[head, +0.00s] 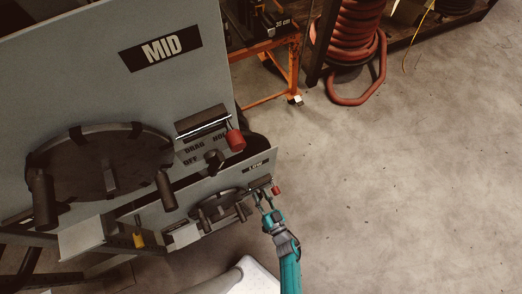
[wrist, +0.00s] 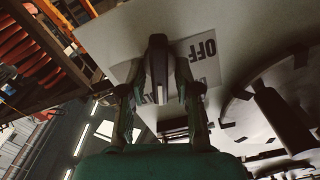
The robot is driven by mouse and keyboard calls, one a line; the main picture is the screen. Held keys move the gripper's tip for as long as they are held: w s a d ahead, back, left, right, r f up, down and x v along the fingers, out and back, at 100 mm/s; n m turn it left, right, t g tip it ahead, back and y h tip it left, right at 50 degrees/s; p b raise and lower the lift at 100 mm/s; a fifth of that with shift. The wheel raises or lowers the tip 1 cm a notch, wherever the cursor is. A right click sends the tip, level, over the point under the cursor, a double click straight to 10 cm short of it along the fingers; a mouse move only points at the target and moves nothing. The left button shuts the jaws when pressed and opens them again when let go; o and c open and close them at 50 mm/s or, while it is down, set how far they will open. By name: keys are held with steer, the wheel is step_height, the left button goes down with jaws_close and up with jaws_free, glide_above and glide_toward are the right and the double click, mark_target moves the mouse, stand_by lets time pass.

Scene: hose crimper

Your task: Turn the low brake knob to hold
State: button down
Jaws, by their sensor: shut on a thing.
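The low panel (head: 180,203) carries a LOW label (head: 256,166) and stands below the larger MID panel. My gripper (head: 266,202) is at the right end of the low panel and hides the low brake knob in the head view. In the wrist view the dark low brake knob (wrist: 157,62) is between the two fingers of my gripper (wrist: 158,95), which are shut on it. An OFF label (wrist: 203,48) is on the plate just right of the knob. Other lettering below OFF is partly hidden by a finger. The knob's exact setting is unclear.
The MID panel (head: 95,95) has a large dark disc with handles (head: 100,162), its own knob (head: 214,158) and a red piece (head: 235,140). A smaller red piece (head: 276,190) hangs beside my gripper. A red hose coil (head: 350,45) stands behind. The right floor is clear.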

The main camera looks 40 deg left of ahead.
steer(key=shift+d+f+m, duration=0.1)
steer(key=shift+m, duration=0.9)
steer(key=c, duration=1.1)
jaws_free()
steer(key=shift+w, duration=0.1)
steer(key=shift+c, duration=0.2)
steer(key=v, duration=1.2)
